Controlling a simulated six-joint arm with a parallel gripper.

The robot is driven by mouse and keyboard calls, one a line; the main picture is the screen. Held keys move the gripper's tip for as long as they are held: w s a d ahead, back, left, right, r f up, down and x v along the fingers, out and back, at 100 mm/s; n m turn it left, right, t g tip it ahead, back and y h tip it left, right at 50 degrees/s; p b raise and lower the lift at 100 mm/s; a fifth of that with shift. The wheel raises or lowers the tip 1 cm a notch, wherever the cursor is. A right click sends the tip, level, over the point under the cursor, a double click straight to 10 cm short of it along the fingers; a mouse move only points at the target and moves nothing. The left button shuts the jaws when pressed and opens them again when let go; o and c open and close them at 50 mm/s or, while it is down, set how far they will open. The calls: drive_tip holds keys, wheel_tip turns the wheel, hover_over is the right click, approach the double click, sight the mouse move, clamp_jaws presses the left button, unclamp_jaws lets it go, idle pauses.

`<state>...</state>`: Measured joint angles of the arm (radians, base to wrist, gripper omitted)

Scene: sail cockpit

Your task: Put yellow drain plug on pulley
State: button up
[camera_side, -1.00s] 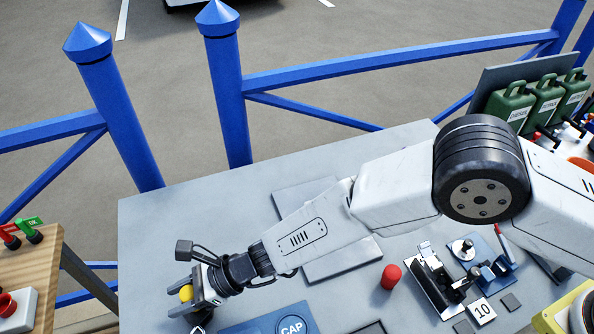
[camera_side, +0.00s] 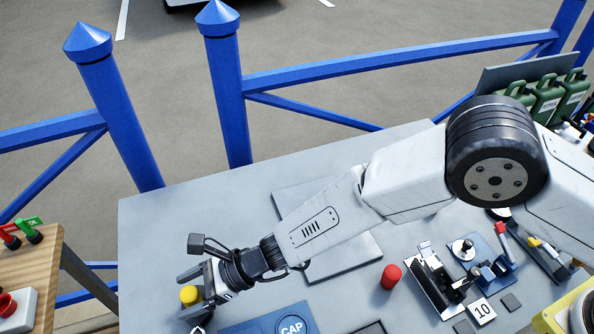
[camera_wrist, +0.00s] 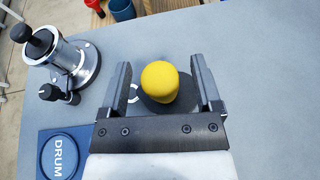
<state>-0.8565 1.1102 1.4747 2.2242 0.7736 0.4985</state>
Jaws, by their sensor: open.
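The yellow drain plug (camera_wrist: 160,80) stands between the two fingers of my gripper (camera_wrist: 162,85) in the wrist view, with a gap on each side. Below it a dark grey round piece with a white curved mark (camera_wrist: 133,93) shows partly; I cannot tell if this is the pulley or if the plug touches it. In the side view the yellow plug (camera_side: 189,294) sits between the open fingers of my gripper (camera_side: 188,290) near the table's left front. What lies under the plug is hidden there.
A silver fitting with a black handle (camera_wrist: 68,62) and a blue DRUM pad (camera_wrist: 63,152) lie left of my gripper in the wrist view. A blue CAP pad (camera_side: 291,325) and red cylinder (camera_side: 391,276) are to its right in the side view. The table right of the gripper is clear in the wrist view.

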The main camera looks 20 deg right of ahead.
drive_tip(key=v, duration=0.9)
drive_tip(key=shift+d+r, duration=0.25)
drive_tip(key=shift+d, duration=0.15)
drive_tip(key=s+d+r+n+h, duration=0.1)
drive_tip(key=d+n+h, duration=0.3)
drive_tip(key=d, duration=1.1)
drive_tip(key=s+d+r+n+t+h, duration=0.1)
drive_tip(key=d+n+h, duration=0.4)
drive_tip(key=d, duration=1)
drive_tip(key=s+d+r+n+h, duration=0.3)
drive_tip(key=d+n, duration=0.7)
drive_tip(key=d, duration=0.5)
drive_tip(key=shift+r+t+h, duration=0.3)
drive_tip(key=shift+r+h, duration=0.45)
drive_tip(key=shift+h, duration=0.05)
